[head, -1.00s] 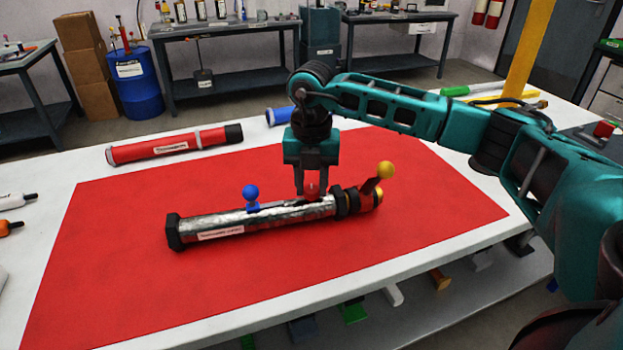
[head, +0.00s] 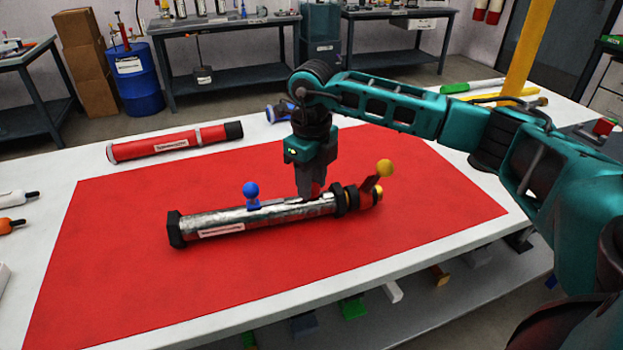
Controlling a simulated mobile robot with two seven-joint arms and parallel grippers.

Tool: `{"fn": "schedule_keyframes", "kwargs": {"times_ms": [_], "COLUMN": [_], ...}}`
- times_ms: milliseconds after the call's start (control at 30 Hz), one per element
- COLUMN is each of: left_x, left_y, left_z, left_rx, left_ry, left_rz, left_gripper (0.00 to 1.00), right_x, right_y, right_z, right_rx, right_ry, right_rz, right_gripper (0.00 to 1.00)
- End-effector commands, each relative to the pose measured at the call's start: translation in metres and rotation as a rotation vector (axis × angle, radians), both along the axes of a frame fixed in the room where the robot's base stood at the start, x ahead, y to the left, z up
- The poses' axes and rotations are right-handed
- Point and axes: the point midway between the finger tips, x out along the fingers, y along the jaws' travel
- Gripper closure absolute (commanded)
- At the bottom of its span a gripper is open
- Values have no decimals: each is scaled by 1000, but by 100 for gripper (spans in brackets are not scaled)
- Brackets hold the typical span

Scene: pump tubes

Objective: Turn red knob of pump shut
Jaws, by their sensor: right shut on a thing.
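The pump (head: 275,213) is a silver tube with black end collars, lying on a red mat (head: 120,280) on the white table. A blue knob (head: 252,190) stands on its left half, and a yellow-tipped lever (head: 384,168) rises at its right end. My right gripper (head: 311,193) points straight down over the tube's right half and is shut on the red knob (head: 316,189). Only a small part of the red knob shows beside the fingers, so its exact angle is hidden. My left gripper is not in view.
A red tube (head: 155,147) with a black end lies behind the mat at the left. A blue-ended object (head: 279,112) lies behind my right gripper. White and orange tools (head: 10,226) are at the left table edge. The mat in front of the pump is clear.

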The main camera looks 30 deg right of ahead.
Motion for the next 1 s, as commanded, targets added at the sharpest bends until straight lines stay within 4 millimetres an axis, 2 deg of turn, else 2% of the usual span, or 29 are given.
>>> {"fn": "schedule_keyframes", "kwargs": {"times_ms": [400, 1000], "left_x": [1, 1], "left_y": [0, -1], "left_z": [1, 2], "left_rx": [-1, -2], "left_ry": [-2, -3], "left_rz": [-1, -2], "left_gripper": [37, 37], "right_x": [0, 0], "right_y": [0, 0], "right_z": [0, 1], "right_rx": [0, 0], "right_ry": [-1, -1], "right_rz": [282, 371], "right_gripper": [95, 95]}}
